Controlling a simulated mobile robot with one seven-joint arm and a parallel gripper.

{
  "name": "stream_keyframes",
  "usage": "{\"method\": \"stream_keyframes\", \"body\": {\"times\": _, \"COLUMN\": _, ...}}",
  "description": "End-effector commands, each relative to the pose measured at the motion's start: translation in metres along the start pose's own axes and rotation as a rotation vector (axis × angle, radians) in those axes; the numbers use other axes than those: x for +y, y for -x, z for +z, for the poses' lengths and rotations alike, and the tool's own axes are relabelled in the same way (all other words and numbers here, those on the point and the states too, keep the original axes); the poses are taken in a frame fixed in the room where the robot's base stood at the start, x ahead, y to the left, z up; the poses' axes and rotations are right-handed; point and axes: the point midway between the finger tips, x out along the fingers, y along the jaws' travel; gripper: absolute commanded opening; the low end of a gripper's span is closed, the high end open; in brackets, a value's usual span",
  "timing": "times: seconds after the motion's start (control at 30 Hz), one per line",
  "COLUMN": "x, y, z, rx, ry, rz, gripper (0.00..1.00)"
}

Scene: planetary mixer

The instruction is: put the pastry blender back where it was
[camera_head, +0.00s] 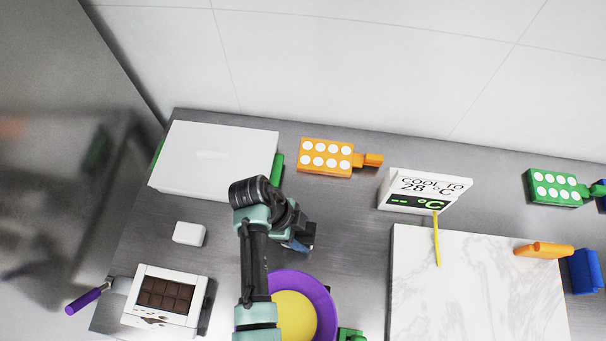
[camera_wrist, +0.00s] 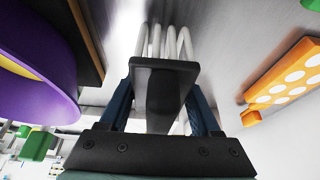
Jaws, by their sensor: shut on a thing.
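The pastry blender (camera_wrist: 168,45) shows in the wrist view as several pale curved wires below a dark handle (camera_wrist: 160,85). My gripper (camera_wrist: 163,108) is shut on the dark handle, with a blue finger on each side. The wires point away from the gripper, over the grey steel counter; I cannot tell whether they touch it. In the head view my gripper (camera_head: 297,244) is just above the purple bowl in the picture, to the right of my wrist. The blender is mostly hidden there by my arm.
The purple bowl (camera_head: 325,300) with yellow content is close to my arm. An orange dotted block (camera_head: 325,157), a white flat box (camera_head: 213,160) and a temperature sign (camera_head: 425,190) stand behind. A marble slab (camera_head: 480,290) lies right. Bare counter (camera_head: 330,215) lies between.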

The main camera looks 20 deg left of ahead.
Motion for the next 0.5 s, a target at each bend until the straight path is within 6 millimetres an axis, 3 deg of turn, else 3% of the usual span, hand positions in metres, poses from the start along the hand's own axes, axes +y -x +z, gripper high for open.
{"method": "stream_keyframes", "body": {"times": 0.5, "x": 0.000, "y": -0.014, "z": 0.006, "rx": 0.000, "ry": 0.000, "rz": -0.002, "gripper": 0.00}}
